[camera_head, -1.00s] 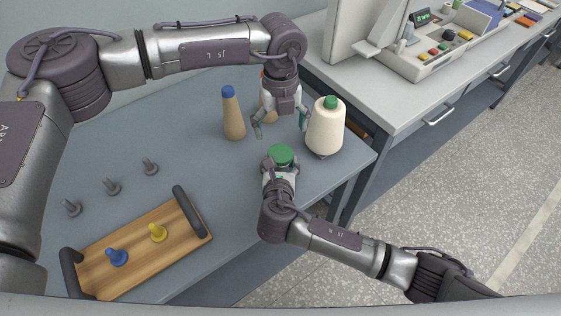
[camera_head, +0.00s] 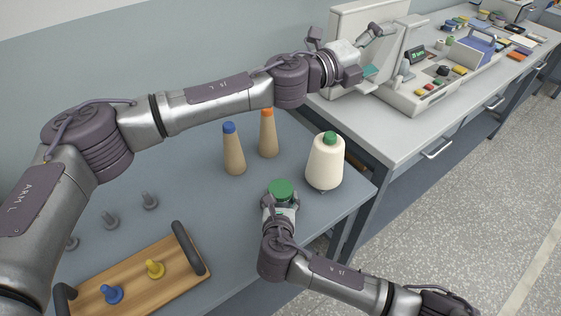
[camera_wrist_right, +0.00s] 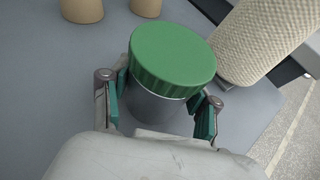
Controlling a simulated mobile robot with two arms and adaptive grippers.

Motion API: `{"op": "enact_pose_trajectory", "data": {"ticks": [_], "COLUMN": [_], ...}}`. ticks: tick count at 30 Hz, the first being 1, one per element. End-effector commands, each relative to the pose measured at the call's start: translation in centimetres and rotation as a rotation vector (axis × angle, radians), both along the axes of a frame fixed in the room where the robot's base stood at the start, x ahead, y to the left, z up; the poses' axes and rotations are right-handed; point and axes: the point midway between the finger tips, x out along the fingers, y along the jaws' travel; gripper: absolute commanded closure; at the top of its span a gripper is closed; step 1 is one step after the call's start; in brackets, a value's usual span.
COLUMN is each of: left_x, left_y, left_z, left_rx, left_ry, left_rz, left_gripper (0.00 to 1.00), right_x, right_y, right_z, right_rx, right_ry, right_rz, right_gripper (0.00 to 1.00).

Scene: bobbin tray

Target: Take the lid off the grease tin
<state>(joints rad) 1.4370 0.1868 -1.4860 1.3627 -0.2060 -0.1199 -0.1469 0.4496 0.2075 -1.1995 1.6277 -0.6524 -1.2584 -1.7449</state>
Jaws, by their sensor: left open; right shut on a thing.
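The grease tin is a grey cylinder (camera_wrist_right: 153,106) with a ribbed green lid (camera_wrist_right: 172,52), seen close in the right wrist view. The lid sits on the tin; in the head view the green lid (camera_head: 281,188) shows near the table's right part. My right gripper (camera_wrist_right: 160,110) is shut on the tin's body below the lid, one teal-padded finger on each side; it also shows in the head view (camera_head: 281,204).
A cream yarn cone (camera_head: 324,163) stands close right of the tin. Two tan cones, blue-topped (camera_head: 234,153) and orange-topped (camera_head: 268,135), stand behind it. A wooden tray (camera_head: 140,284) with blue and yellow pegs lies front left. A light bench (camera_head: 400,130) adjoins on the right.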

Motion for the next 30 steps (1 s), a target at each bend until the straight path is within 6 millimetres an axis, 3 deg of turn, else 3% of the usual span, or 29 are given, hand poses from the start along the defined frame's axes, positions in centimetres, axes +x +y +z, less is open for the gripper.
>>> {"op": "enact_pose_trajectory", "data": {"ticks": [3, 6, 11, 16, 21, 25, 30], "left_x": [3.9, 6.2, 6.9, 3.3, -2.6, -6.5, -9.3], "left_y": [2.9, 5.7, 10.2, 13.9, 16.5, 17.8, 18.8], "left_z": [-1.0, -3.3, -9.4, -16.0, -20.1, -21.3, -21.7], "left_rx": [0.029, 0.131, 0.411, 0.792, 1.130, 1.301, 1.407], "left_ry": [0.032, 0.093, 0.258, 0.465, 0.633, 0.705, 0.743], "left_rz": [0.236, 0.410, 0.580, 0.551, 0.335, 0.140, -0.028], "left_gripper": [0.09, 0.09, 0.09, 0.09, 0.09, 0.09, 0.09], "right_x": [0.0, 0.0, 0.0, 0.0, 0.0, 0.0, -0.1], "right_y": [0.0, 0.0, 0.0, 0.0, 0.0, 0.0, 0.0], "right_z": [-0.1, -0.1, -0.1, -0.1, -0.1, -0.1, -0.1], "right_rx": [-0.001, -0.001, -0.001, -0.001, -0.001, -0.001, -0.001], "right_ry": [0.002, 0.002, 0.002, 0.002, 0.002, 0.002, 0.002], "right_rz": [-0.001, -0.001, -0.001, -0.001, -0.001, -0.001, -0.001], "right_gripper": [1.00, 1.00, 1.00, 1.00, 1.00, 1.00, 1.00]}}
